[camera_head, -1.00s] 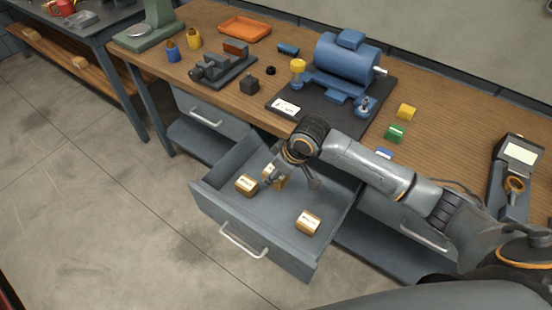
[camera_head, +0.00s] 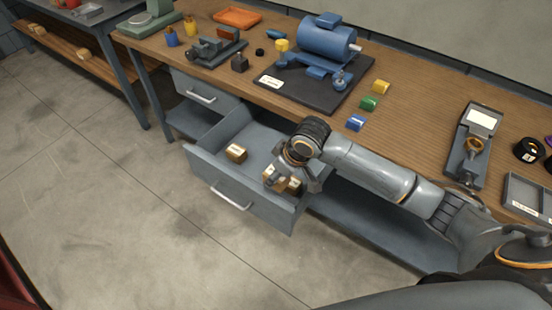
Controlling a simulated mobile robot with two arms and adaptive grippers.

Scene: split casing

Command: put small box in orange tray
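The orange tray (camera_head: 237,17) lies on the workbench near its back edge. Small tan boxes with white labels are in the open grey drawer (camera_head: 239,204). One small box (camera_head: 236,152) sits clear of the gripper toward the drawer's left side. Box surfaces also show beside and below my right gripper (camera_head: 291,182), such as a small box (camera_head: 295,185). The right gripper reaches down into the drawer. Its fingers and wrist partly hide these boxes, and I cannot tell whether it grips one. My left gripper is not in view.
A blue motor (camera_head: 326,36) on a dark plate, a grey vise (camera_head: 216,47) and yellow, green and blue blocks stand on the bench. The drawer front and side walls surround the boxes. Open floor lies left.

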